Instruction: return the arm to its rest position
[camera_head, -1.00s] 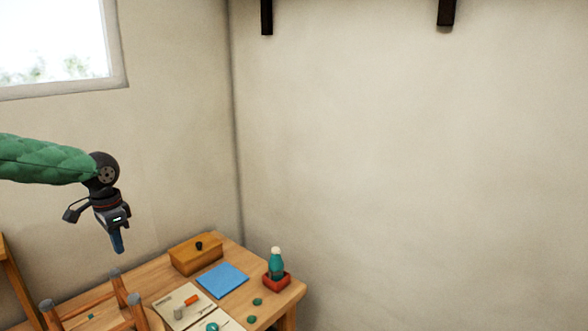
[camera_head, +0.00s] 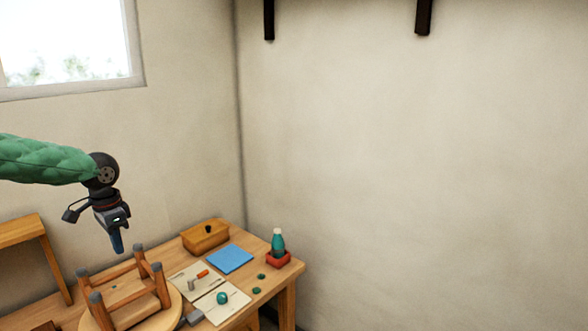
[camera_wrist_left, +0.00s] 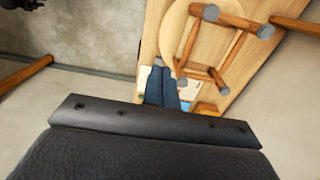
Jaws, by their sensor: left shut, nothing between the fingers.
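My left arm, in a green quilted sleeve, comes in from the left in the head view. In the left wrist view the shut fingers (camera_wrist_left: 160,84) show in front of the bench, near the upturned stool (camera_wrist_left: 190,45). The gripper appears clear of everything. My right gripper is not in view.
The upturned stool (camera_head: 127,284) lies legs-up at the bench's left. The bench holds a wooden box (camera_head: 205,237), a blue sheet (camera_head: 229,259), a teal bottle (camera_head: 278,242) in a red tray (camera_head: 279,260), and tools on light boards. A wooden frame (camera_head: 22,229) stands left. The wall side is open.

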